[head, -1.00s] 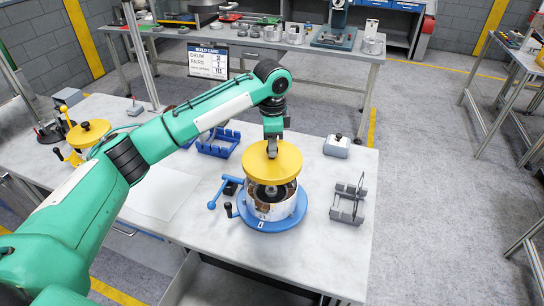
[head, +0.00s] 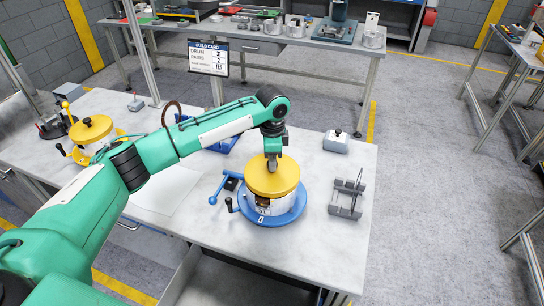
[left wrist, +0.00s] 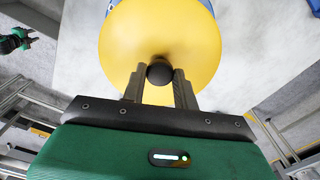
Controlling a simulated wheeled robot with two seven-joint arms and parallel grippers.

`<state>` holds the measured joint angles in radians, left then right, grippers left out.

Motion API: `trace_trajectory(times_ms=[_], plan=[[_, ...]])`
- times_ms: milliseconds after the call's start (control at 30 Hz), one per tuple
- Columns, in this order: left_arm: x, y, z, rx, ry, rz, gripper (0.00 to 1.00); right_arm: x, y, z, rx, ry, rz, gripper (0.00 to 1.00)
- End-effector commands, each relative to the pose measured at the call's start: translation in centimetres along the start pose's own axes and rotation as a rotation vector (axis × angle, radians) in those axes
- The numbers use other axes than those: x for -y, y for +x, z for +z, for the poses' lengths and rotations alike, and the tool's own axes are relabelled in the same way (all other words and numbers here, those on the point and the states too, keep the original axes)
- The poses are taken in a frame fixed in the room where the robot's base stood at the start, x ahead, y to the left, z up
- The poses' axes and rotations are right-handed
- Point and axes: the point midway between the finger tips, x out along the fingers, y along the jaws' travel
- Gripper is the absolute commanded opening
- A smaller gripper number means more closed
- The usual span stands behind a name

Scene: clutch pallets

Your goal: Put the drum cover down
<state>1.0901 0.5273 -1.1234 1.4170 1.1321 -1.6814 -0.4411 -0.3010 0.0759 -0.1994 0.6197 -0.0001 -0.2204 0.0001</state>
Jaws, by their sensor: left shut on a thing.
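The yellow drum cover (head: 272,178) sits on or just over the top of the silver drum (head: 270,206), which stands on a round blue base (head: 272,218). A small gap between cover and drum cannot be ruled out. My left gripper (head: 272,162) is above the cover, shut on its dark knob. In the left wrist view the two fingers are on either side of the black knob (left wrist: 160,73), with the yellow cover (left wrist: 150,35) filling the space beyond. My right gripper is not identifiable in the head view.
A blue-handled lever (head: 221,188) is at left. Another yellow-covered unit (head: 92,132) stands far left. A white sheet (head: 165,190) lies on the table.

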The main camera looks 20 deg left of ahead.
Motion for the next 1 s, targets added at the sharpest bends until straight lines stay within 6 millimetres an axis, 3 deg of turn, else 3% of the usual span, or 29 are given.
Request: trace_trajectory(times_ms=[300,333,433,800,1000], plan=[[0.0,0.6,0.0,-0.001,0.000,0.000,0.00,-0.4,-0.3,0.0,0.000,-0.002,0.004,0.36],[0.0,0.7,0.0,0.000,0.000,0.000,0.32,-0.4,-0.3,0.0,0.000,-0.002,0.004,0.36],[0.0,0.7,0.0,0.000,0.000,0.000,0.51,-0.5,-0.3,0.0,0.000,-0.002,0.005,0.36],[0.1,0.3,0.0,-0.001,-0.001,-0.002,0.51,-0.6,0.0,0.0,-0.001,-0.003,0.006,0.36],[0.1,-2.4,0.0,-0.003,-0.001,-0.004,0.51,-0.5,1.5,0.1,-0.001,-0.003,0.006,0.36]])
